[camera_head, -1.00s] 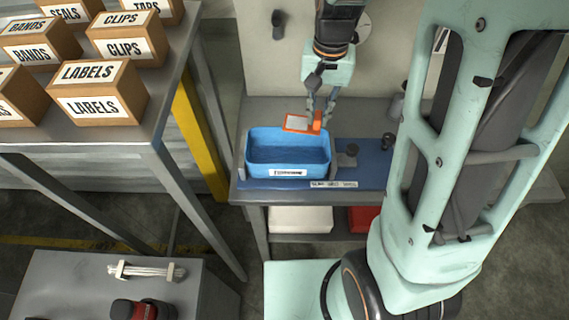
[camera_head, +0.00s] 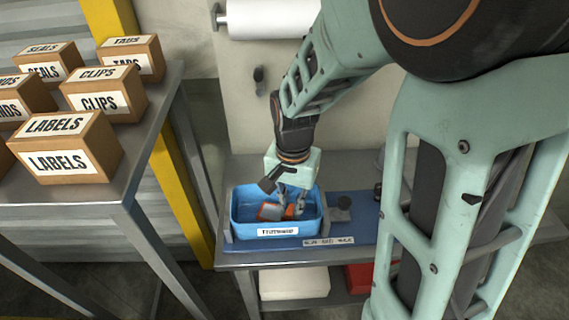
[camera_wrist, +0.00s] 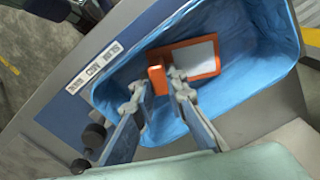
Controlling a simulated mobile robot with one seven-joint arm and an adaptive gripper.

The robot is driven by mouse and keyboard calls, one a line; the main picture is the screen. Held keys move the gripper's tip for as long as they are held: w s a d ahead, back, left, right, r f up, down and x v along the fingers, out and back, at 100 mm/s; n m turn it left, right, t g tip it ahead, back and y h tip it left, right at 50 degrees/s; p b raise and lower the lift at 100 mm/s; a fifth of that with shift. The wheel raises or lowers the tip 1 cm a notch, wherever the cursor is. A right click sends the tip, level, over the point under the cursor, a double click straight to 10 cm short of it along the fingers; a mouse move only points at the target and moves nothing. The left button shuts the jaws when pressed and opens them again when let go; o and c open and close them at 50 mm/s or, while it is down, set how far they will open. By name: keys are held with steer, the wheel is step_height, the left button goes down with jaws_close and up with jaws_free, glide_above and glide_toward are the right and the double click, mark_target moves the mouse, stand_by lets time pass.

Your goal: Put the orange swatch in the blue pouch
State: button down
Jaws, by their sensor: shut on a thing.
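The orange swatch (camera_head: 270,211) is an orange-framed piece with a pale face and a small orange tab. It also shows in the wrist view (camera_wrist: 208,74), over the inside of the blue pouch. My gripper (camera_head: 292,207) is shut on the swatch by its tab; the fingertips show in the wrist view (camera_wrist: 157,88). The blue pouch (camera_head: 237,222) is an open, bin-like holder with a white label on its front, standing on the bench. In the wrist view its wall (camera_wrist: 284,62) surrounds the swatch. I cannot tell whether the swatch touches the pouch floor.
A blue mat (camera_head: 355,208) with a label strip and dark knobs (camera_head: 343,203) lies right of the pouch. A metal shelf (camera_head: 141,195) with several labelled boxes (camera_head: 66,146) stands to the left. A white roll (camera_head: 268,20) hangs on the back wall.

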steer(key=shift+f, duration=0.7)
steer(key=shift+f, duration=0.25)
steer(key=c, duration=1.9)
jaws_free()
steer(key=shift+r, duration=0.1)
steer(key=shift+c, duration=0.2)
step_height(320, 180, up, 12)
steer(key=shift+r+p, duration=0.2)
steer(key=shift+p, duration=0.1)
